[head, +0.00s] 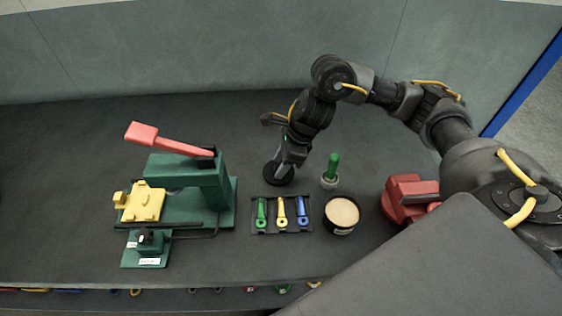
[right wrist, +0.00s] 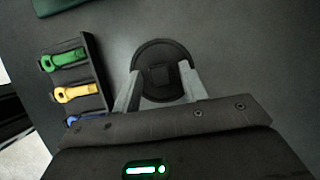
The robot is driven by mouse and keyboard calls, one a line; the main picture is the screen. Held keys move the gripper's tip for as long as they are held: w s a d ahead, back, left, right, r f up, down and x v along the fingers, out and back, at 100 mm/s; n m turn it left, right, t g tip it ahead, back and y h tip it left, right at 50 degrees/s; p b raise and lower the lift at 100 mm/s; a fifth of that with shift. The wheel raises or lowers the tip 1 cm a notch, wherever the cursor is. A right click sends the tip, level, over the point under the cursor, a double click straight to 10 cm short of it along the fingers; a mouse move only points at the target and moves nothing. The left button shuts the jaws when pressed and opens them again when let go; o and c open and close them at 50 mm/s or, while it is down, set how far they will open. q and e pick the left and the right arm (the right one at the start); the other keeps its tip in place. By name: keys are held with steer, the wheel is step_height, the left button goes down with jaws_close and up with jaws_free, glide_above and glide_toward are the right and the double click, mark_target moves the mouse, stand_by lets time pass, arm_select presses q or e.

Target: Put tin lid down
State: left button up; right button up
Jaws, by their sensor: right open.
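The tin lid (head: 272,178) is a black round disc with a square knob on top. It appears to lie flat on the dark bench, behind the tool tray. My right gripper (head: 282,165) is right above it. In the right wrist view, the lid (right wrist: 160,53) lies beyond the fingertips of my right gripper (right wrist: 160,82). The two fingers stand apart, one on each side of the knob, with visible gaps. The open tin (head: 342,214), dark with a tan filling, stands to the right of the tray. My left gripper is out of view.
A black tray (head: 282,229) holds green, yellow and blue tools. A green press (head: 210,190) with a red lever is at left, a red device (head: 407,195) at right. The bench behind the press is clear.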

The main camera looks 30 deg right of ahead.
steer(key=shift+r, duration=0.2)
steer(key=v, duration=1.2)
steer(key=shift+s+d+f, duration=0.1)
steer(key=shift+f, duration=0.05)
